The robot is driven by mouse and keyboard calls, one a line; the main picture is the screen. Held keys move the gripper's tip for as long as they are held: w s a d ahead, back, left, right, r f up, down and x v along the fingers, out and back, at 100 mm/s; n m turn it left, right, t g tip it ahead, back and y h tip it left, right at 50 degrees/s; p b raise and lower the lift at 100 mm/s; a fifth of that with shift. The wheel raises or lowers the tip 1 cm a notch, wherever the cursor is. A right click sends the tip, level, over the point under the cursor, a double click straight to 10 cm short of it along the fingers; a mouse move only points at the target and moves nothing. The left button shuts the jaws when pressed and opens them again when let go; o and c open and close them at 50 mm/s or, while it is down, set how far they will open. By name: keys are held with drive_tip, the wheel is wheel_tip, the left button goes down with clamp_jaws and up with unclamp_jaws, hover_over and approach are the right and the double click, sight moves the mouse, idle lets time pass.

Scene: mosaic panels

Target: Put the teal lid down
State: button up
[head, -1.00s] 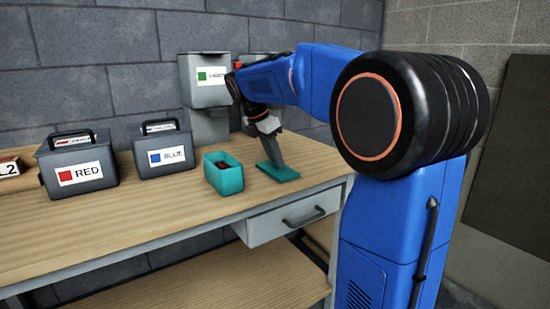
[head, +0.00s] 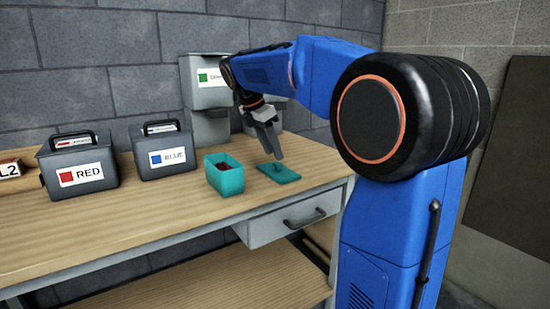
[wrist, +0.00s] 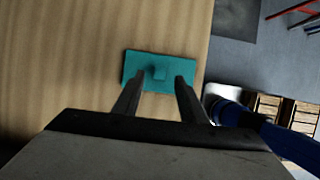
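The teal lid (head: 284,175) lies flat on the wooden workbench, right of the teal box, with its small knob facing up. In the wrist view the lid (wrist: 135,70) lies near the bench edge, its knob just beyond and between my fingertips. My gripper (head: 277,156) is above the lid, with a gap between it and the knob. In the wrist view my gripper's two fingers (wrist: 160,80) are apart with nothing between them. The open teal box (head: 226,180) stands beside the lid and holds something dark reddish.
Grey cases labelled RED (head: 80,175) and BLUE (head: 165,160) stand left on the workbench (head: 150,215). A grey bin with a green label (head: 207,92) is behind my gripper. A drawer (head: 290,218) is under the bench's front edge. Bare wood lies in front of the cases.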

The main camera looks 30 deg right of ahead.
drive_tip(key=v, duration=0.8)
drive_tip(key=s+a+f+m+t+y, duration=0.1)
drive_tip(key=s+a+f+m, duration=0.2)
drive_tip(key=s+f+m, duration=0.3)
drive_tip(key=s+a+f+m+t+y, duration=0.2)
drive_tip(key=s+a+f+m, duration=0.2)
drive_tip(key=s+f, duration=0.9)
drive_tip(key=s+a+f+m+t+y, duration=0.1)
drive_tip(key=s+a+f+m, duration=0.2)
drive_tip(key=s+f+m, duration=0.5)
drive_tip(key=s+f, duration=0.1)
drive_tip(key=s, duration=0.2)
drive_tip(key=shift+a+f+t, duration=0.25)
drive_tip(key=shift+f+t, duration=0.05)
